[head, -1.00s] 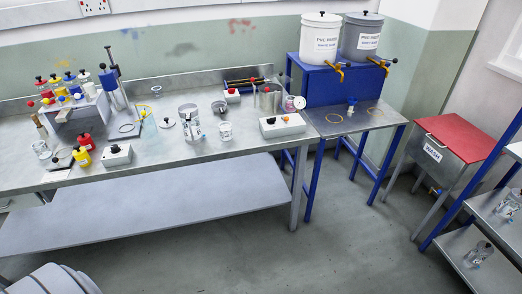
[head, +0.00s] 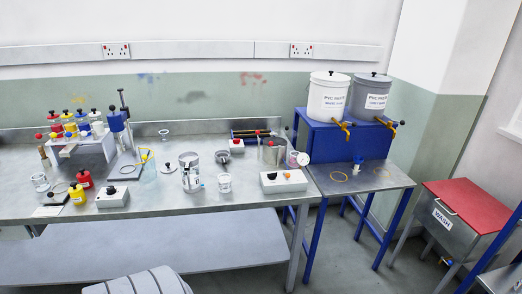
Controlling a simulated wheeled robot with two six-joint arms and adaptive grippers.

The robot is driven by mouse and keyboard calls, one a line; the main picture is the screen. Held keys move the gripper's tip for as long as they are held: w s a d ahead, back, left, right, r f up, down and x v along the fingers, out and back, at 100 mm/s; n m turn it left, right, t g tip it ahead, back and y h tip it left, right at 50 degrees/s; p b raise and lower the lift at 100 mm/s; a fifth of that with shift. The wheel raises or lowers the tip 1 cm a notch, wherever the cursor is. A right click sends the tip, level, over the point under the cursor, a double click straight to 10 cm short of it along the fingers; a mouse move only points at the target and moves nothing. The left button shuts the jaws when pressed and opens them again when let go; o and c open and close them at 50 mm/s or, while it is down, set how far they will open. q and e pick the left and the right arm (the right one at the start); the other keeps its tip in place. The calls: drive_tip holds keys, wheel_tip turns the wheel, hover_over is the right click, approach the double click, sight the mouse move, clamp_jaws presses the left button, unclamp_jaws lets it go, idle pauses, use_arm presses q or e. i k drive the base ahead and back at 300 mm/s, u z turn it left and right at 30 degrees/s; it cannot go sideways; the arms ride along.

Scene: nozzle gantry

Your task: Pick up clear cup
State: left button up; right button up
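A small clear cup (head: 224,183) stands upright on the metal workbench (head: 250,206), right of a larger metal-looking canister (head: 190,172). Another small clear cup (head: 40,182) stands at the bench's left end. A pale, see-through vessel (head: 149,167) with a yellow part at its top stands left of the canister. I cannot tell for certain which of these is the task's clear cup. Neither of my grippers shows in the head view.
A white box with knobs (head: 284,181) sits at the bench's right front. A lower side table (head: 365,186) and a red-lidded wash bin (head: 470,205) stand right. Bare bench shows along the front edge.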

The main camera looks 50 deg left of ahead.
sight(224, 185)
drive_tip(key=i, duration=1.45)
drive_tip(key=u, duration=0.7)
drive_tip(key=i, duration=0.85)
drive_tip(key=u, duration=0.85)
